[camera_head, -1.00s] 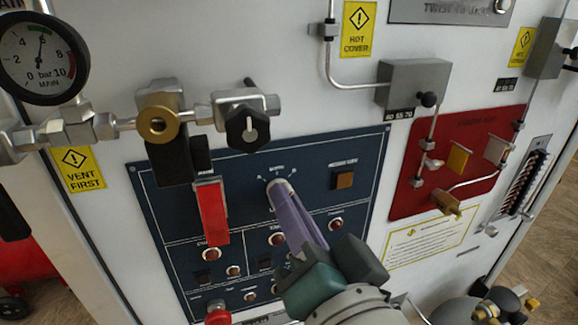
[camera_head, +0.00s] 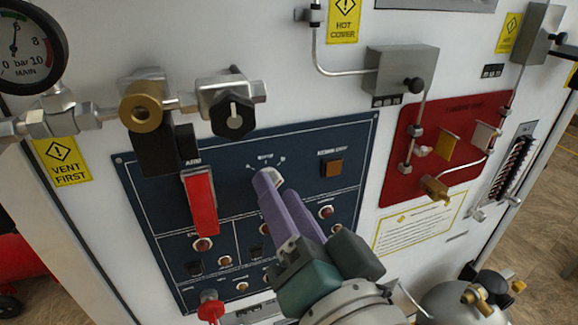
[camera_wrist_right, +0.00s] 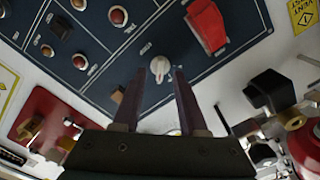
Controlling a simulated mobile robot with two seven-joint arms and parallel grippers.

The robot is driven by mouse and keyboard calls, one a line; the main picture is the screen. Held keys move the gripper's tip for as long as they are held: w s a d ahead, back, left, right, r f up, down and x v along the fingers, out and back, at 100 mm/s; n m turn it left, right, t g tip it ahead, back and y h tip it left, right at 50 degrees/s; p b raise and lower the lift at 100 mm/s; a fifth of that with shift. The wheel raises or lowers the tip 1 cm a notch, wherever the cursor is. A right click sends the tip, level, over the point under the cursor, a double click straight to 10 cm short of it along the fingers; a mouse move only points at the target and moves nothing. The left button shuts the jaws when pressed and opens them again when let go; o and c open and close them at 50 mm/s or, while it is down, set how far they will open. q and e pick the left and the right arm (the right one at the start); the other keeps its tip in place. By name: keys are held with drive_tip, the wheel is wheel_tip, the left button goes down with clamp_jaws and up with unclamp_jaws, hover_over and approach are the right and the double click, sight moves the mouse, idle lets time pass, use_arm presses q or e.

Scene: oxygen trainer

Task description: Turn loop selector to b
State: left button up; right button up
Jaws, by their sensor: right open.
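The loop selector is a pale knob (camera_head: 267,179) with small marks above it on the dark blue panel (camera_head: 228,168). It also shows in the right wrist view (camera_wrist_right: 160,65), where its pale handle slants from the round body. I cannot read which mark it points at. My right gripper (camera_head: 277,198) is open, its two purple fingers reaching to the knob. In the right wrist view the fingertips (camera_wrist_right: 158,76) stand apart on either side of the lower knob. Whether they touch it is unclear. My left gripper is out of view.
A black valve knob (camera_head: 233,115) and brass fitting (camera_head: 141,106) stick out above the panel. A red plate (camera_head: 417,137) with fittings is at right.

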drive_tip(key=v, duration=0.9)
